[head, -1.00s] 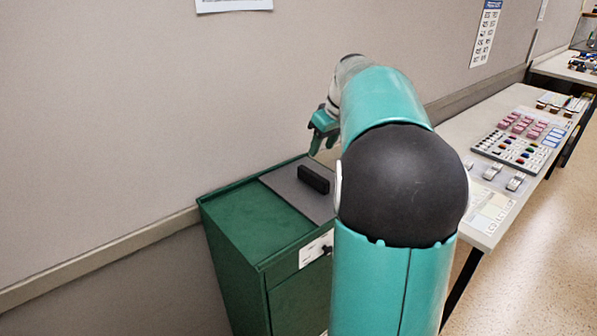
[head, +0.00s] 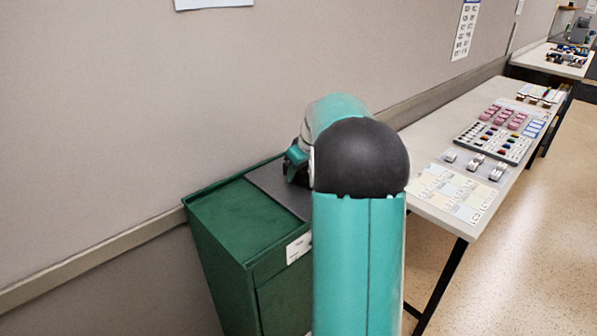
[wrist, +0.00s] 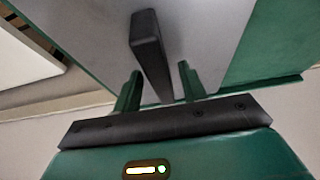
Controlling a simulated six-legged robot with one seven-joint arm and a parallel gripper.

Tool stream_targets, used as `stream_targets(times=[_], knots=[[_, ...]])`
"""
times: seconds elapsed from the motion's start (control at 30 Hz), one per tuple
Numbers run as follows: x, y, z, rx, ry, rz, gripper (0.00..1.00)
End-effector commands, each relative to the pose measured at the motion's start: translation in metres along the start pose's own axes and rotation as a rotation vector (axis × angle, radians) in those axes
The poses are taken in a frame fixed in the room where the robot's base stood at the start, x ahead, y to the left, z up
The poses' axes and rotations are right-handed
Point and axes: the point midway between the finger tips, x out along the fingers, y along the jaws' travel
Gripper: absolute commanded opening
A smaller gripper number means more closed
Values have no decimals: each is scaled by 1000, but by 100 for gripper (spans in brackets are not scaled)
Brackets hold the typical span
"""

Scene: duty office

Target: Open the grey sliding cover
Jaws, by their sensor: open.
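The grey sliding cover (head: 277,194) lies flat on top of a green cabinet (head: 232,218), at the cabinet's right part. In the wrist view the cover (wrist: 212,38) fills the upper middle, with a black bar handle (wrist: 148,42) standing on it. My gripper (wrist: 160,70) is open, with one green finger on each side of the handle's near end. I cannot tell whether either finger touches it. In the head view my gripper (head: 296,158) is low over the cover, and my arm hides the cover's right part and most or all of the handle.
A long table (head: 432,140) with button panels and switches (head: 477,166) runs along the wall to the right of the cabinet. The wall stands close behind the cabinet. The cabinet front bears a white label (head: 298,248). Open floor lies at the right.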

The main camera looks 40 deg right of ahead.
Motion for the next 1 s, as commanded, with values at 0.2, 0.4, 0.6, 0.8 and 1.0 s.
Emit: stream_targets(times=[0.2, 0.4, 0.6, 0.8, 1.0], knots=[[5, 0, 0, 0, 0, 0, 42], [5, 0, 0, 0, 0, 0, 26], [5, 0, 0, 0, 0, 0, 0], [4, -3, 0, -1, 0, 0, 0], [4, -27, 0, -3, 0, 0, 0]])
